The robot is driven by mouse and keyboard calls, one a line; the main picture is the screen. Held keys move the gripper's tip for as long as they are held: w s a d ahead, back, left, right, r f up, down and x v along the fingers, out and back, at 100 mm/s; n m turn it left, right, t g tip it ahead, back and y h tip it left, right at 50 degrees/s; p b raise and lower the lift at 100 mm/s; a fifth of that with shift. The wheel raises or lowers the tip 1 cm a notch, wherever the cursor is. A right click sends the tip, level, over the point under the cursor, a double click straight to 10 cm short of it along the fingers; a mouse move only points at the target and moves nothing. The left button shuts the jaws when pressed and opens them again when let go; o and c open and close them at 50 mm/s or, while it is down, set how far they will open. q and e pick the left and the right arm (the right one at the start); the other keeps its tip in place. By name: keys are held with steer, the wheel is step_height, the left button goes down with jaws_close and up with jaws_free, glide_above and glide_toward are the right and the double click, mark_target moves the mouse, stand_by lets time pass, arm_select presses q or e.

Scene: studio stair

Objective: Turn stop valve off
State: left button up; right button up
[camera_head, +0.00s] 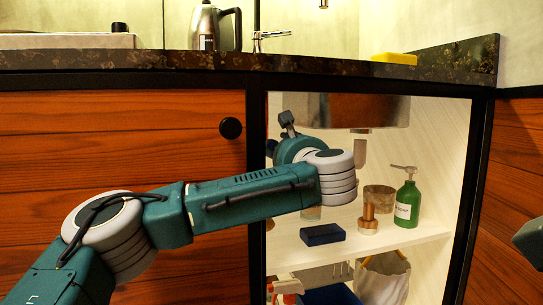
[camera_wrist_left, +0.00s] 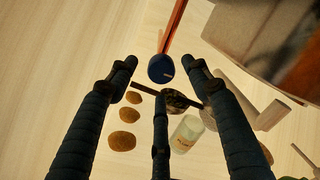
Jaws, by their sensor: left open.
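The likely stop valve is a round blue knob (camera_wrist_left: 161,70) at the end of an orange-red pipe in the left wrist view. It sits between the tips of my left gripper (camera_wrist_left: 163,64), whose dark fingers are spread. I cannot tell whether any finger touches the knob. In the head view my left arm reaches into the open cabinet under the counter; the arm hides much of that corner, and the valve cannot be made out there.
The sink bowl (camera_head: 385,110) hangs above. In the wrist view several brown round things (camera_wrist_left: 122,140) and a pale jar (camera_wrist_left: 187,132) lie beyond the fingers.

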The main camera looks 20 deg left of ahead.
mark_target(273, 148)
arm_select(q)
steer(key=shift+b+x, duration=0.5)
steer(key=shift+x, duration=1.6)
steer(key=shift+c, duration=0.5)
steer(key=c, duration=1)
